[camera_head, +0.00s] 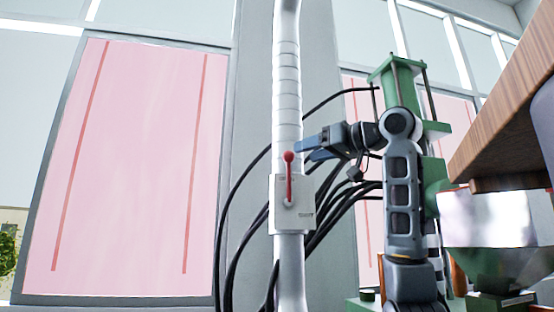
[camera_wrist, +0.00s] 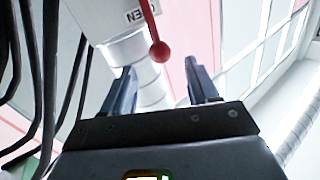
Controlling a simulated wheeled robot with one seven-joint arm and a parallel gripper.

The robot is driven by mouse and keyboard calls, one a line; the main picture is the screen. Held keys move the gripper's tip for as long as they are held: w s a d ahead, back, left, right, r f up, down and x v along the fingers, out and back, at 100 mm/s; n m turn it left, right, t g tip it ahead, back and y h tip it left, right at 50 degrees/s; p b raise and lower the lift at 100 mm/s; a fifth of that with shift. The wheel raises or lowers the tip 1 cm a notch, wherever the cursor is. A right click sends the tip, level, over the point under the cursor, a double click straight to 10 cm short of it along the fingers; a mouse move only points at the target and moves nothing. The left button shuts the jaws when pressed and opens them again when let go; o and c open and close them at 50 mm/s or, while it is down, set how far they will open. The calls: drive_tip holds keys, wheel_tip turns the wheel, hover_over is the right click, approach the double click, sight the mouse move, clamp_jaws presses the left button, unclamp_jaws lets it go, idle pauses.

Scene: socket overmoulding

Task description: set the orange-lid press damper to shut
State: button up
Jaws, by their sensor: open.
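The damper is a pale box (camera_head: 292,205) on a vertical white duct (camera_head: 287,95). Its red lever (camera_head: 289,180) points up and ends in a red ball knob. In the wrist view, the lever (camera_wrist: 151,22) hangs from the top edge beside a partly cut-off label ending in "EN". My gripper (camera_head: 304,149) is open, just right of and slightly above the knob in the head view. In the wrist view, the knob lies midway between the fingertips of my gripper (camera_wrist: 159,68), slightly beyond them. Contact cannot be told. No orange lid is clearly recognisable.
Black cables (camera_head: 240,200) loop behind the duct and show at left in the wrist view (camera_wrist: 48,80). A green press frame (camera_head: 402,78) stands behind my arm. A wooden slab edge (camera_head: 510,110) juts in at right.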

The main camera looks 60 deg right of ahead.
sight(293, 155)
drive_tip(key=p+x, duration=0.2)
drive_tip(key=x, duration=0.5)
drive_tip(key=shift+w+f, duration=0.1)
drive_tip(key=shift+w, duration=0.15)
clamp_jaws()
idle(0.3)
